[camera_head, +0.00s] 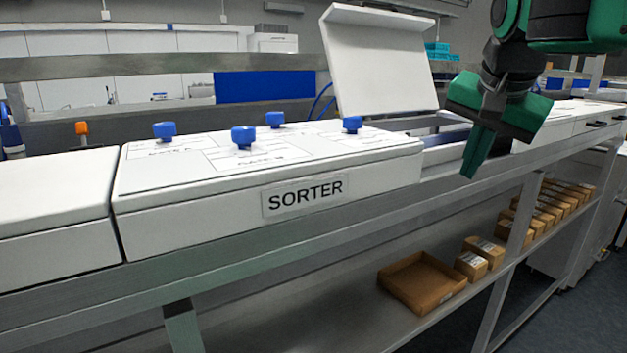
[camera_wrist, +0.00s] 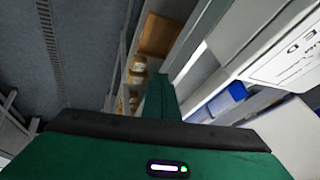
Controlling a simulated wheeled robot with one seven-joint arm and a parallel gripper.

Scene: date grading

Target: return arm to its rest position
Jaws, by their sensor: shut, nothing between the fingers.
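My gripper (camera_head: 470,172) is green and dark grey. It hangs at the right of the head view, fingers pointing down, in front of the sorter line near the opening beside the raised white lid. Its fingers are shut together and hold nothing. In the wrist view the shut green fingers (camera_wrist: 160,95) point away from the camera, with the shelf and the line behind them. My arm comes in from the top right of the head view.
The white sorter (camera_head: 390,165) has several blue knobs on top. A raised white lid (camera_head: 378,65) stands behind it. A metal rail (camera_head: 240,235) runs along the front. The lower shelf holds an open cardboard tray (camera_head: 437,308) and several small boxes (camera_head: 483,250).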

